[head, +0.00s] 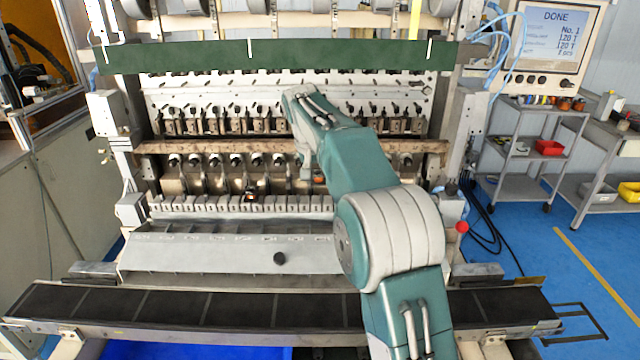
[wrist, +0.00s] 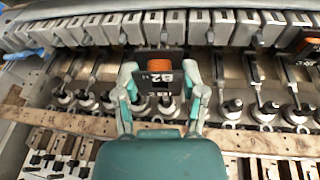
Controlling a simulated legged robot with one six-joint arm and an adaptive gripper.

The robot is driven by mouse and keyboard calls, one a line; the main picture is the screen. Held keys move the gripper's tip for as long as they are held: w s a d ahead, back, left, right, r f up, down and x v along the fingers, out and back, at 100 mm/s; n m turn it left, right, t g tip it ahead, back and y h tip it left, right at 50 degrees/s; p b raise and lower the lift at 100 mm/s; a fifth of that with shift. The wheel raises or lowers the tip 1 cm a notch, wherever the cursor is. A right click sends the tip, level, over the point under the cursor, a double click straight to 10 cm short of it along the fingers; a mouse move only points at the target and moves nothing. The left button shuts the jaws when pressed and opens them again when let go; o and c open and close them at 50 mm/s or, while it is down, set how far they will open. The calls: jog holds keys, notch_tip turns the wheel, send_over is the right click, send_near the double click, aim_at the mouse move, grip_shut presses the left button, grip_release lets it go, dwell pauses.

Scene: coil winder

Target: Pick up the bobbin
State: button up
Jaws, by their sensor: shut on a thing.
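The bobbin (wrist: 159,62), a dark frame with an orange winding and a light "B2" mark, sits between my gripper's fingers (wrist: 160,75) in the wrist view. My gripper is shut on it, one finger on each side. The bobbin is at the machine's row of spindles; I cannot tell whether it still touches its seat. In the head view my arm hides most of it; a small orange patch (head: 319,180) shows beside my gripper.
A second dark bobbin with orange winding (head: 251,193) sits to the left in the head view. A row of grey blocks (wrist: 100,32) and several metal spindles (wrist: 265,108) lie close around my gripper. A sloped grey panel (head: 220,248) is in front.

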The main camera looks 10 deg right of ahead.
jog(key=s+a+r, duration=0.4)
jog(key=s+r, duration=0.2)
jog(key=s, duration=0.3)
jog(key=shift+s+a, duration=0.25)
jog(key=shift+s, duration=0.15)
jog(key=shift+d, duration=0.1)
